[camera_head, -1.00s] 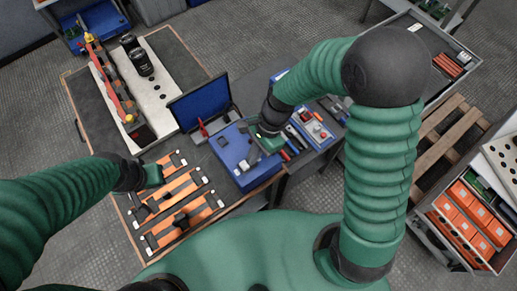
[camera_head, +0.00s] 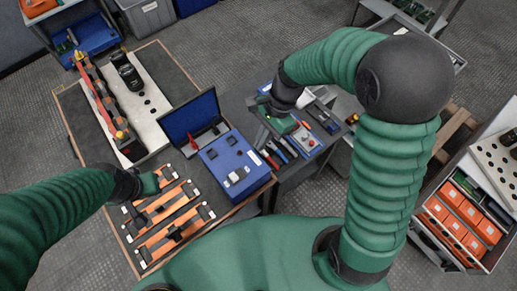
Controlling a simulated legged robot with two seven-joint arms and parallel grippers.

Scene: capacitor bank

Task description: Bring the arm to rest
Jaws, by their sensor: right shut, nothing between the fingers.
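My right arm reaches in from the right with its elbow bent high. Its gripper (camera_head: 264,122) is over the dark side table, beside the row of hand tools, shut and empty. My left arm comes in from the left. Its gripper (camera_head: 152,183) is at the upper left end of the orange bars (camera_head: 168,213) on the workbench. Its fingers are too small and too covered to tell whether they are open.
A blue box (camera_head: 237,166) and an open blue-lidded case (camera_head: 191,116) stand on the workbench (camera_head: 90,120). A white panel (camera_head: 140,108) with black cylinders lies behind. Hand tools (camera_head: 284,146) and a blue-grey tester (camera_head: 306,138) lie on the side table. A cart with orange boxes (camera_head: 455,215) stands right.

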